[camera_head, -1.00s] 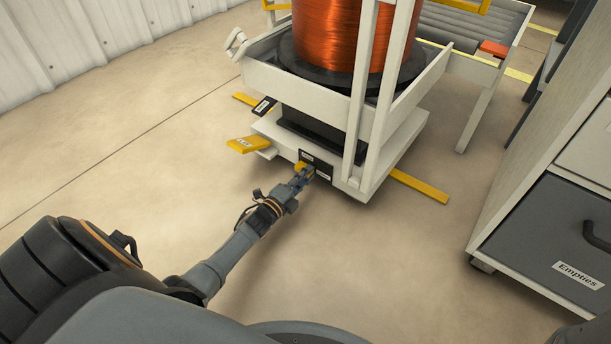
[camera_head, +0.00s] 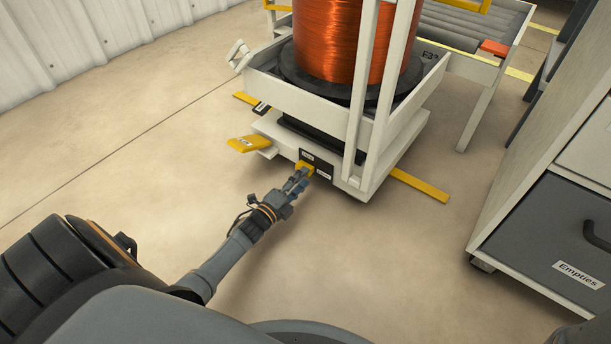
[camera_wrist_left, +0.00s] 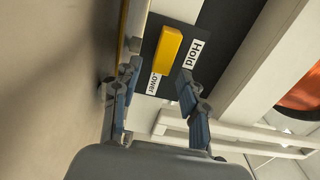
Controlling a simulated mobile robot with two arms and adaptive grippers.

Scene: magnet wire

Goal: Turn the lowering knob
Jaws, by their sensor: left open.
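The lowering knob (camera_head: 304,167) is a yellow bar on a black plate (camera_head: 322,170) at the lift cart's base. In the left wrist view the knob (camera_wrist_left: 168,48) lies beside the "Hold" label (camera_wrist_left: 193,54), and its lower end points at the "Lower" label (camera_wrist_left: 153,83). My left gripper (camera_head: 298,178) is just in front of the knob. In the wrist view its fingers (camera_wrist_left: 157,78) are open, apart from each other and empty, with the knob beyond the tips. My right gripper does not show.
The white cart tray (camera_head: 300,105) carries a copper wire spool (camera_head: 345,40) on a black disc. Yellow feet (camera_head: 418,185) stick out at floor level. A roller conveyor (camera_head: 455,30) stands behind, and an "Empties" cabinet (camera_head: 535,225) on the right. The floor before the cart is clear.

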